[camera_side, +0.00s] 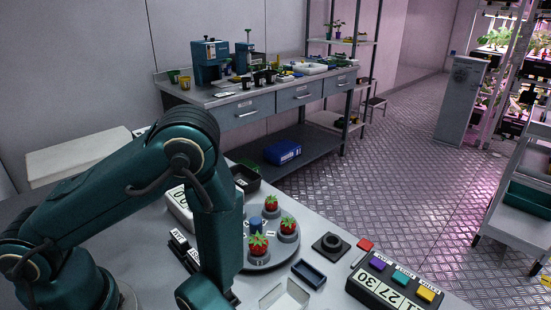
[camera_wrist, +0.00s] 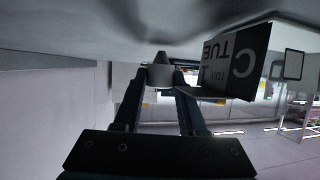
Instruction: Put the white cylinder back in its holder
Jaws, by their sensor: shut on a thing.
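In the wrist view, my gripper (camera_wrist: 159,84) is shut on a pale object with a conical tip, which I take to be the white cylinder (camera_wrist: 160,73). It sits between the two fingertips, and its far part is hard to make out. In the side view my arm bends down at the front left, and the gripper and the cylinder are hidden behind the arm or outside the picture. A black square base with a round ring (camera_side: 331,244) lies on the table to the right of the berry plate; I cannot tell whether it is the cylinder's holder.
A round grey plate (camera_side: 259,262) holds several strawberries and a blue piece. Nearby are a dark blue tray (camera_side: 309,274), a white open box (camera_side: 285,297) and a black button panel (camera_side: 386,288). A dark card with lettering (camera_wrist: 232,62) stands close right of the fingers in the wrist view.

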